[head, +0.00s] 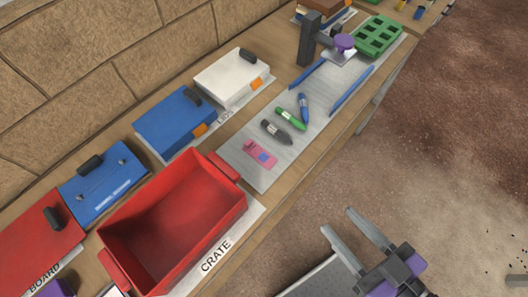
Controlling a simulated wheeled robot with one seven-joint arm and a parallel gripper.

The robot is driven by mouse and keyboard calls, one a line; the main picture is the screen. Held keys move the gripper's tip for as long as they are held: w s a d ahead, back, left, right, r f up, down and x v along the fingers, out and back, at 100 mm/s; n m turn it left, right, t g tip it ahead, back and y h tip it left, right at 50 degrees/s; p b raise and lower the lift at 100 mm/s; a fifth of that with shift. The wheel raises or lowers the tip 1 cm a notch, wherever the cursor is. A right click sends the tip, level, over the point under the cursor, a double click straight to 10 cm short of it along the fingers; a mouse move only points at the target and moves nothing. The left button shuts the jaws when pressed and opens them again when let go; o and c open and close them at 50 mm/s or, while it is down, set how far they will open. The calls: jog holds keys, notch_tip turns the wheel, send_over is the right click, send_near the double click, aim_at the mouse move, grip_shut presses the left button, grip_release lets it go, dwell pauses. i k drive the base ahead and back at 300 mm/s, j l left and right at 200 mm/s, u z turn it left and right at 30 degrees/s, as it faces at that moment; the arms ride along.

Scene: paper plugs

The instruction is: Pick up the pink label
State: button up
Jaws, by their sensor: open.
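The pink label (254,151) is a small flat tag with a blue patch, lying on a light grey mat (258,177) on the wooden bench. It lies just right of the red crate, below the dark grey marker. My gripper (342,228) is at the lower right of the head view, over the floor in front of the bench. Its two grey fingers are apart with nothing between them. It is well away from the label.
A red crate (215,217) stands left of the label. Green (291,118), dark grey (277,132) and blue (304,107) markers lie beyond it, between blue rails (351,91). Blue (175,121) and white (232,77) boxes line the wall side. A dark stand (310,40) rises farther back.

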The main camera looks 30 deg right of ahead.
aim_at(262, 156)
jog(key=u, duration=1)
jog(key=k+l+u, duration=0.2)
jog(key=l+u, duration=0.2)
jog(key=l, duration=0.25)
jog(key=k+l+u, duration=0.2)
